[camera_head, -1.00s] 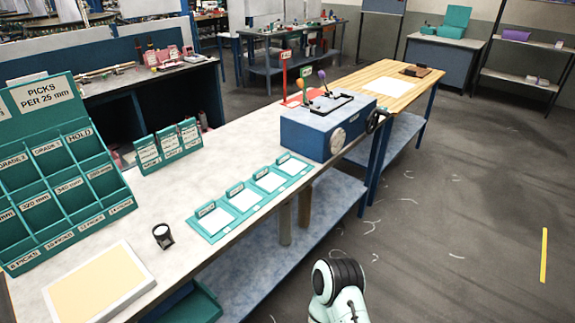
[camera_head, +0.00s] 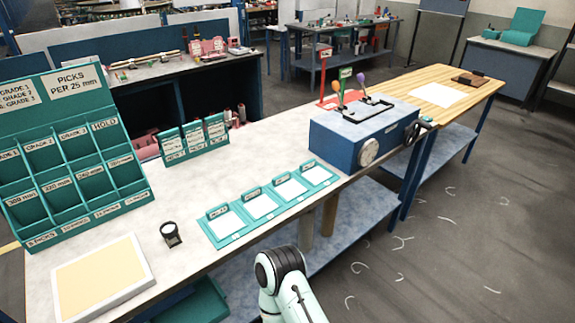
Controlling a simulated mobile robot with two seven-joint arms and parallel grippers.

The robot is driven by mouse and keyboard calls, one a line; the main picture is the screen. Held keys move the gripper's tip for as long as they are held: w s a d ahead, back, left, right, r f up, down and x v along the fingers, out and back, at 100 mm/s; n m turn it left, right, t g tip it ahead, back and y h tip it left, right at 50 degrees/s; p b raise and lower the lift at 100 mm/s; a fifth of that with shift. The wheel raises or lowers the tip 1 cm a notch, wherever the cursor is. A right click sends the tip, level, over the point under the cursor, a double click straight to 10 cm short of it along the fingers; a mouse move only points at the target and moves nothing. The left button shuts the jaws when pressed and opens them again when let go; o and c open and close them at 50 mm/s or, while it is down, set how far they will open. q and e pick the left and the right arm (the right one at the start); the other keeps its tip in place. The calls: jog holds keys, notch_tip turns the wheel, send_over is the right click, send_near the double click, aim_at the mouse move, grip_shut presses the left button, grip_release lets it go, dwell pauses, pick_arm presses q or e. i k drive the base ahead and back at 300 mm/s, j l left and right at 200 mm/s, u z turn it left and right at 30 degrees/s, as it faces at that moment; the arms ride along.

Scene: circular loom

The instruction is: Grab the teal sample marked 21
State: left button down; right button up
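A teal strip (camera_head: 244,240) lies along the front edge of the grey worktable. It carries several white samples, each with a small teal tab: one at the left end (camera_head: 227,224), two in the middle (camera_head: 261,206) (camera_head: 290,190) and one at the right end (camera_head: 316,175). The marks on the tabs are too small to read, so I cannot tell which is 21. Part of my own arm shows at the bottom centre, in front of the table. Neither of my grippers is in view.
A teal pick rack (camera_head: 70,160) stands at the left. A framed cream board (camera_head: 100,278) and a small black magnifier (camera_head: 171,234) lie near the front. A blue machine (camera_head: 362,132) stands on the right. Teal card holders (camera_head: 194,140) stand behind. The table middle is clear.

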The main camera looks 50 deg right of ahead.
aim_at(315, 175)
jog(key=l+u, duration=0.15)
jog(key=l, duration=0.2)
jog(key=k+l+u, duration=0.15)
jog(key=l, duration=0.15)
jog(key=k+l+u, duration=0.2)
jog(key=l, duration=0.15)
jog(key=k+l, duration=0.1)
jog(key=l, duration=0.3)
jog(key=k+l+u, duration=0.1)
jog(key=l, duration=0.35)
jog(key=k+l, duration=0.2)
jog(key=l, duration=0.2)
jog(key=k+l+u, duration=0.1)
jog(key=l, duration=0.3)
jog(key=k+l, duration=0.15)
jog(key=l, duration=0.25)
jog(key=u, duration=0.05)
